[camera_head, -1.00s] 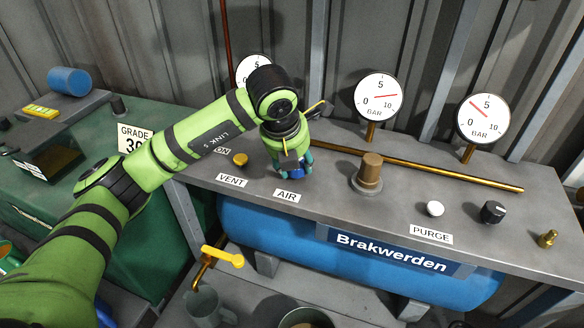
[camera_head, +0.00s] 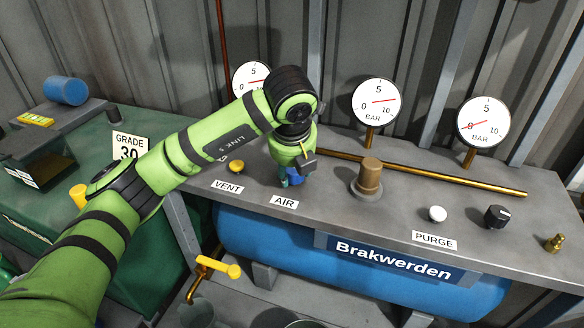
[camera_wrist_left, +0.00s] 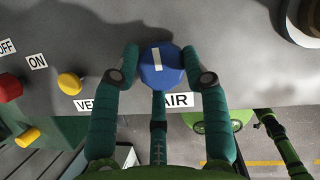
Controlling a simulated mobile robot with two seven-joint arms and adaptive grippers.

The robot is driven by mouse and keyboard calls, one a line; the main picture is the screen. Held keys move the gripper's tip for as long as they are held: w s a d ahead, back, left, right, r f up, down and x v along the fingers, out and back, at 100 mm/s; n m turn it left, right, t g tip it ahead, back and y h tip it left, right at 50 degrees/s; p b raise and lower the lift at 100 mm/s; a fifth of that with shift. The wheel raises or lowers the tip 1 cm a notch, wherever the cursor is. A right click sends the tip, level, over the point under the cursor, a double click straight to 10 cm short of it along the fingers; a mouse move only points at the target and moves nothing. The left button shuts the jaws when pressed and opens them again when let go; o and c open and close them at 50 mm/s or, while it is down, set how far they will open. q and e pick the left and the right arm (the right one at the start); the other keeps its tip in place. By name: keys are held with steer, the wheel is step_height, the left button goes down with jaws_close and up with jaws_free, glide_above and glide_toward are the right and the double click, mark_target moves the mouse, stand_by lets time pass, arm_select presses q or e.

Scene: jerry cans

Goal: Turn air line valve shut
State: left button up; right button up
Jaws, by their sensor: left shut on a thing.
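The air valve is a blue round knob (camera_wrist_left: 161,66) with a white line mark, on the grey bench behind the AIR label (camera_head: 284,202). In the left wrist view its mark runs nearly upright in the picture. My left gripper (camera_head: 291,179) is shut on this knob from above, with fingers on both sides of it; in the head view they hide most of the knob. In the left wrist view, a small green and black arm at the lower right seems to be my right one; its gripper (camera_wrist_left: 266,118) is too small to read.
A yellow VENT knob (camera_head: 236,167) stands left of the valve, and a brown post (camera_head: 368,178) to the right. Further right are a white PURGE knob (camera_head: 437,214) and a black knob (camera_head: 497,216). Gauges (camera_head: 376,104) and a brass pipe (camera_head: 440,177) stand behind.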

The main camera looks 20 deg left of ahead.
arm_select(q)
steer(key=shift+w+r, duration=0.25)
steer(key=shift+r, duration=0.15)
steer(key=o, duration=1.1)
steer(key=shift+w, duration=0.1)
steer(key=shift+w+d+f, duration=0.1)
steer(key=shift+f, duration=0.15)
steer(key=shift+s+r, duration=0.15)
steer(key=shift+s, duration=0.05)
steer(key=v, duration=1.1)
steer(key=shift+s+d+r, duration=0.1)
steer(key=shift+s+r, duration=0.05)
steer(key=shift+r, duration=0.15)
steer(key=shift+f, duration=0.1)
